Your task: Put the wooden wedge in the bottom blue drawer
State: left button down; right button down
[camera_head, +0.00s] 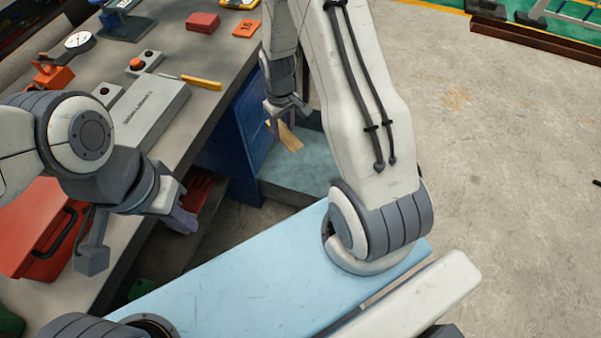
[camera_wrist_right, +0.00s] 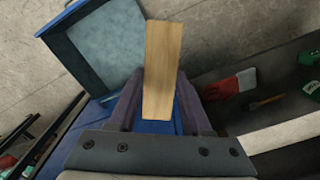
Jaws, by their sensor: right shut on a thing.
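The light wooden wedge (camera_head: 290,137) is in my right gripper (camera_head: 280,117), seen beside and partly over the open blue drawer (camera_head: 290,176) in the head view. In the right wrist view the wedge (camera_wrist_right: 163,70) sticks out lengthwise between the two dark fingers of my right gripper (camera_wrist_right: 158,103). The drawer (camera_wrist_right: 105,45) shows there at upper left, pulled out low by the floor, and its visible floor is bare. The wedge's height above it is hard to tell. My left gripper (camera_head: 180,218) is by the bench's front edge; its fingers are unclear.
The blue drawer cabinet (camera_head: 235,135) stands under the grey workbench. On the bench are a grey box (camera_head: 150,110), a yellow-handled tool (camera_head: 203,83), a red block (camera_head: 203,21) and a red case (camera_head: 40,235). A red glove (camera_wrist_right: 230,86) lies on a dark surface beside the cabinet.

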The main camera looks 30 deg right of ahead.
jog(key=w+d+f+n+b, duration=0.1)
jog(key=d+f+b, duration=0.2)
jog(key=f+b, duration=0.6)
jog(key=w+d+f+n+b, duration=0.15)
jog(key=d+f+b, duration=0.25)
jog(key=f+b, duration=0.45)
jog(key=w+d+f+n+b, duration=0.1)
jog(key=w+d+f+b, duration=0.15)
jog(key=f+b, duration=0.65)
jog(key=n+b, duration=0.3)
jog(key=b, duration=1.4)
send_over(320, 186)
notch_tip(320, 186, down, 22)
jog(key=f, duration=0.1)
jog(key=shift+m, duration=0.25)
notch_tip(320, 186, down, 10)
jog(key=b, duration=0.6)
jog(key=shift+r+b, duration=0.25)
jog(key=shift+b, duration=0.15)
jog(key=shift+r, duration=0.15)
jog(key=shift+c, duration=1.7)
grip_release()
